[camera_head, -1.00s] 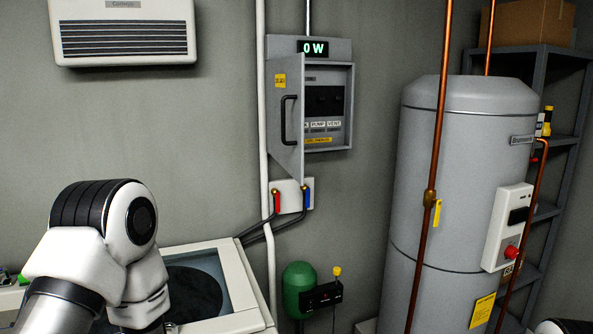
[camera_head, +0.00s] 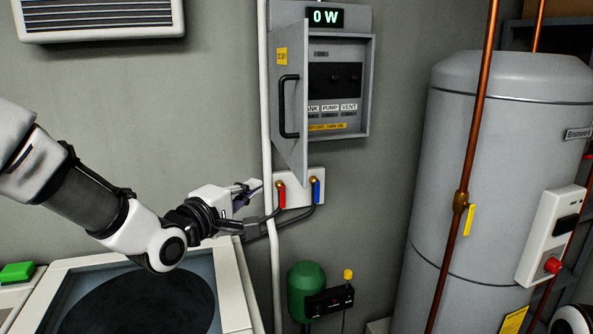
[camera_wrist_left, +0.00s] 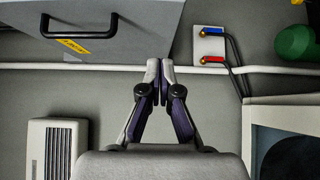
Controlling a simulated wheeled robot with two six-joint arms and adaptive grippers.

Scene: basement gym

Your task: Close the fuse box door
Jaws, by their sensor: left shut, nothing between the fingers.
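The grey fuse box (camera_head: 366,85) hangs on the wall under a "0 W" display in the head view. Its door (camera_head: 293,150) stands open, swung out from the wall, with its outer face, black handle (camera_head: 284,106) and yellow label visible. My left gripper (camera_head: 256,188) is below and left of the door, apart from it, with its fingers shut and empty. In the left wrist view the fingertips (camera_wrist_left: 160,67) meet just beside the door (camera_wrist_left: 130,38), whose handle (camera_wrist_left: 80,36) shows at upper left. My right gripper is not in view.
A white vertical pipe (camera_head: 265,120) runs left of the box. Red and blue valves (camera_head: 316,192) sit below it. A grey tank (camera_head: 450,200) and copper pipe (camera_head: 472,150) stand right. A washer-like lid (camera_head: 235,290) is below my left arm. A heater (camera_head: 100,22) hangs upper left.

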